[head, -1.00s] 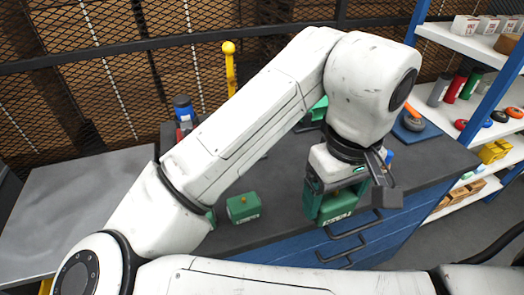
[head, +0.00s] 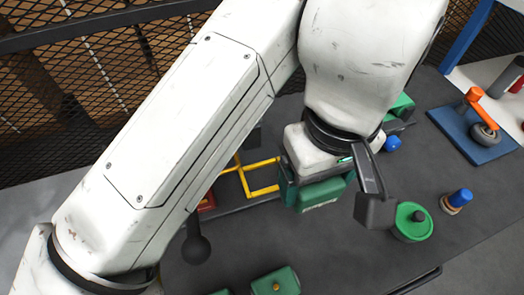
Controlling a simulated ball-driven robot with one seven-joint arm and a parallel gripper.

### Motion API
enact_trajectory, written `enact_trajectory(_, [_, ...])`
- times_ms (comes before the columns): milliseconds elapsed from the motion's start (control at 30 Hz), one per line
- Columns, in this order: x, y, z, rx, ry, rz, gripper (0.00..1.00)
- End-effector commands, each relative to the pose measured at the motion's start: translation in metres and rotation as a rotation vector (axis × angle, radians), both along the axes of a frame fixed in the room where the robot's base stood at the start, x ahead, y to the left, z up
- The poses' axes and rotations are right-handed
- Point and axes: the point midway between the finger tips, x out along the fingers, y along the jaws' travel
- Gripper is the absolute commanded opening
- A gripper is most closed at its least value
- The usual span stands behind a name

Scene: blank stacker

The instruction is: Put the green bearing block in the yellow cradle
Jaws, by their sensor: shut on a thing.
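My gripper (head: 334,192) is shut on a green block (head: 321,194) with pale lettering on its front. It holds the block in the middle of the head view; its dark right finger shows clearly, while the left side is partly hidden. The yellow cradle (head: 265,191), a frame of thin yellow bars, lies just left of the held block in the picture. I cannot tell the height of the block above the worktop. A second green block (head: 276,283) with a brass knob stands at the bottom edge.
The dark worktop (head: 340,255) is clear in front. A blue plate (head: 473,136) bears an orange-handled caster. A dark ball-ended piece (head: 196,247) is at left.

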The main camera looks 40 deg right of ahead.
Motion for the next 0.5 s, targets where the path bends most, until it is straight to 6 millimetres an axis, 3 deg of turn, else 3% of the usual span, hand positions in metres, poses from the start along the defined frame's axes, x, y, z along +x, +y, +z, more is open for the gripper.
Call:
enact_trajectory(300, [0.067, -0.001, -0.03, 0.001, 0.003, 0.003, 0.2])
enact_trajectory(500, [0.094, -0.002, -0.062, -0.001, 0.001, 0.001, 0.2])
